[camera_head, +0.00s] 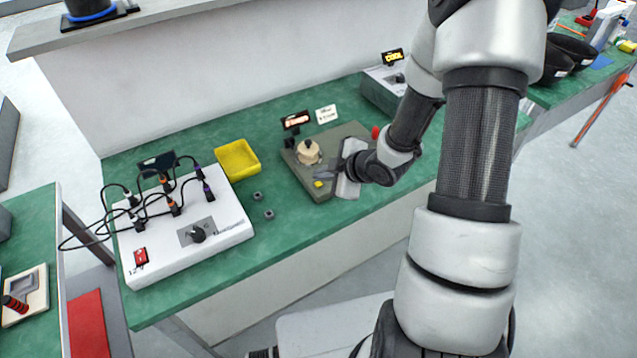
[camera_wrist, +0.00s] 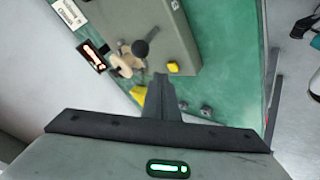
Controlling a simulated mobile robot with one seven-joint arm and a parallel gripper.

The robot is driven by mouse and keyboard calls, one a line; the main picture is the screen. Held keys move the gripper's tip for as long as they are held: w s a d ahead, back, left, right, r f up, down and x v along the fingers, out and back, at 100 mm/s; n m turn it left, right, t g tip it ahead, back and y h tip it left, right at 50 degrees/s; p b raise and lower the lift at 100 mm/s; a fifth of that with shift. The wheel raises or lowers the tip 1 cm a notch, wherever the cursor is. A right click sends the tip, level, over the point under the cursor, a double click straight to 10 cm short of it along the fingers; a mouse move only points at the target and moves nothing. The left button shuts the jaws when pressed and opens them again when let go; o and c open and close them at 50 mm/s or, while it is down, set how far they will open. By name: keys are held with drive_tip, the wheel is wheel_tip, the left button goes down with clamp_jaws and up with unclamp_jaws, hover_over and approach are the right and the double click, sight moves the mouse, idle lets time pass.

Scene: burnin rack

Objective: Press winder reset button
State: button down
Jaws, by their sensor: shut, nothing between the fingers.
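The winder (camera_head: 334,143) is a grey-green box on the green bench, with a cream spool (camera_head: 308,152) on top and a small lit display behind it. A yellow button (camera_head: 318,183) sits at its front corner; it also shows in the wrist view (camera_wrist: 173,67). My gripper (camera_head: 322,175) is over the front part of the winder, close to the yellow button. In the wrist view my gripper (camera_wrist: 160,80) is shut and empty, its tips just below and left of the button. I cannot tell whether they touch it.
A yellow tray (camera_head: 237,160) and small grey nuts (camera_head: 257,196) lie left of the winder. A white box (camera_head: 185,235) with several plugged cables stands further left. Another grey device (camera_head: 383,88) stands behind right. Bare green bench lies in front of the nuts.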

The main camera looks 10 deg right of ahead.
drive_tip(key=shift+f+b, duration=0.45)
drive_tip(key=shift+f+b, duration=0.4)
idle(0.5)
idle(0.3)
drive_tip(key=shift+r+p, duration=0.7)
drive_tip(key=shift+r, duration=0.15)
wheel_tip(320, 180, up, 5)
drive_tip(key=p, duration=0.4)
idle(0.6)
